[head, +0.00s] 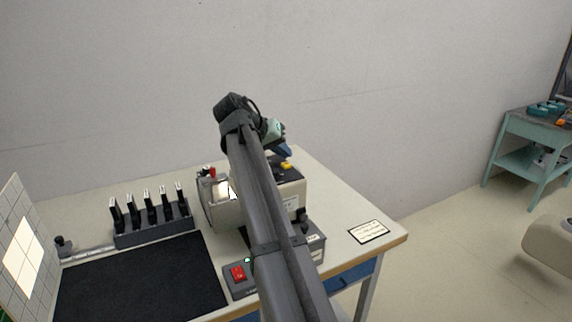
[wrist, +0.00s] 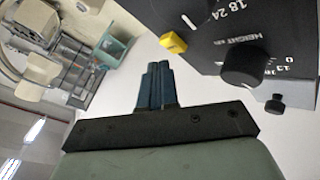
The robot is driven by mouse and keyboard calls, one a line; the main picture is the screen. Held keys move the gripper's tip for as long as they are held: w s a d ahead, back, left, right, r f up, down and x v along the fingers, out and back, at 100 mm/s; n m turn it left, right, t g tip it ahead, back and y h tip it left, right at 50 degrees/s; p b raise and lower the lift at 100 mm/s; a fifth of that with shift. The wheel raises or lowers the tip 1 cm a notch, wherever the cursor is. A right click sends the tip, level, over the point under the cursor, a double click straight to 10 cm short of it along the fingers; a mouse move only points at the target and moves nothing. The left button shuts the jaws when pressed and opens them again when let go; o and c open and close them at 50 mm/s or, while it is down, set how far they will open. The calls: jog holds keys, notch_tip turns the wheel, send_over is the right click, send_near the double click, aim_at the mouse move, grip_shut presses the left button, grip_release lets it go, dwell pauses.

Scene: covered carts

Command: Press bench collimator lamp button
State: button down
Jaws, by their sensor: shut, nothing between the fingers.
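The collimator (head: 225,208) is a beige unit with a dark control top, standing on the bench (head: 335,190) and partly hidden behind my arm. A yellow button (head: 286,165) sits on its dark top. In the wrist view the yellow button (wrist: 173,43) is at the edge of the black panel (wrist: 235,30), which has a "HEIGHT" knob (wrist: 243,66). My gripper (head: 286,151) is over the collimator, close to the yellow button. In the wrist view my gripper (wrist: 157,70) has its blue fingers together and empty, just beside the button; contact cannot be told.
A grey box with a red switch (head: 238,272) stands in front of the collimator. A rack (head: 152,232) of several black holders, a dark mat (head: 140,280) and a gridded panel (head: 22,255) are to the left. A label card (head: 368,231) lies right. A teal cart (head: 535,135) stands apart.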

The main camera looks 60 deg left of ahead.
jog(key=shift+r, duration=0.1)
jog(key=shift+r, duration=2.4)
jog(key=shift+r, duration=0.1)
notch_tip(320, 180, up, 7)
send_over(283, 164)
jog(key=w+r, duration=0.2)
jog(key=w, duration=0.7)
jog(key=shift+d+r, duration=0.4)
jog(key=shift+d, duration=0.05)
dwell(0.4)
